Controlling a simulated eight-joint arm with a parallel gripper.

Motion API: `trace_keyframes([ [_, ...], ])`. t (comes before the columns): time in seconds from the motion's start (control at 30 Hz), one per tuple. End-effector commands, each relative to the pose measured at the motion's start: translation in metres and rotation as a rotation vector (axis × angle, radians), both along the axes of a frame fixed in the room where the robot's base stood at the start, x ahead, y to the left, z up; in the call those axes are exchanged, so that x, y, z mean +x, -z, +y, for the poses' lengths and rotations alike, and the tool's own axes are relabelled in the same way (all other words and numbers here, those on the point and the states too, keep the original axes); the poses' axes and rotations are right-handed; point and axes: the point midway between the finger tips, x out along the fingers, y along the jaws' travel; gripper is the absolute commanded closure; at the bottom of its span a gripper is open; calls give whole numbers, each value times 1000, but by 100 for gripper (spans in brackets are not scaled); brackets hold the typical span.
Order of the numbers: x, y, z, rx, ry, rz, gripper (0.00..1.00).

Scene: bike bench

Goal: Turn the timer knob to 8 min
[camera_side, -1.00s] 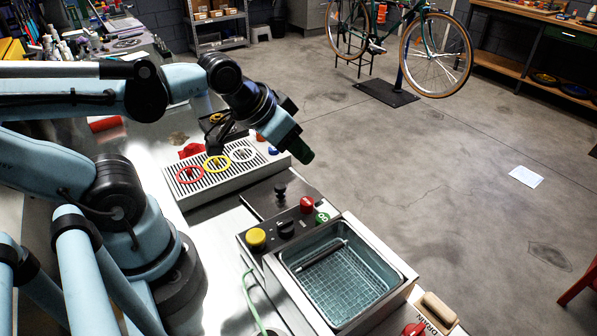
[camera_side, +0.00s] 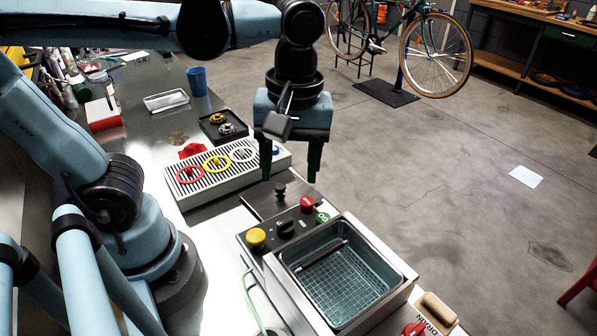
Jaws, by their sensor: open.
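My gripper (camera_side: 290,178) points down with its two dark fingers apart and nothing between them. It hangs above and behind the control panel of a metal wash tank (camera_side: 345,275). On the panel are a yellow knob (camera_side: 256,237), a black knob (camera_side: 286,227), a red knob (camera_side: 306,203) and a green piece marked 8 (camera_side: 322,217). A black knob on a short stem (camera_side: 280,190) stands on a dark plate behind the panel, just below my fingers. Which one is the timer knob, and where it points, is too small to tell.
A slotted rack (camera_side: 190,196) with red, yellow and white rings stands behind left. A black tray (camera_side: 222,127) with small parts and a blue cup (camera_side: 197,80) lie farther back. A wooden-handled brush (camera_side: 438,307) and a red handle (camera_side: 414,329) are at the front.

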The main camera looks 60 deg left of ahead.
Motion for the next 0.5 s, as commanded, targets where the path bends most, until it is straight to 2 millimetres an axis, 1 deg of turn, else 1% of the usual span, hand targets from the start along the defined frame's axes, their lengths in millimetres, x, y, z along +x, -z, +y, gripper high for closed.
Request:
trace_keyframes([
  [0.17, -1, 13, 0, 1, -5, 2, 42],
  [0.5, -3, 58, 2, -1, -3, 0, 42],
])
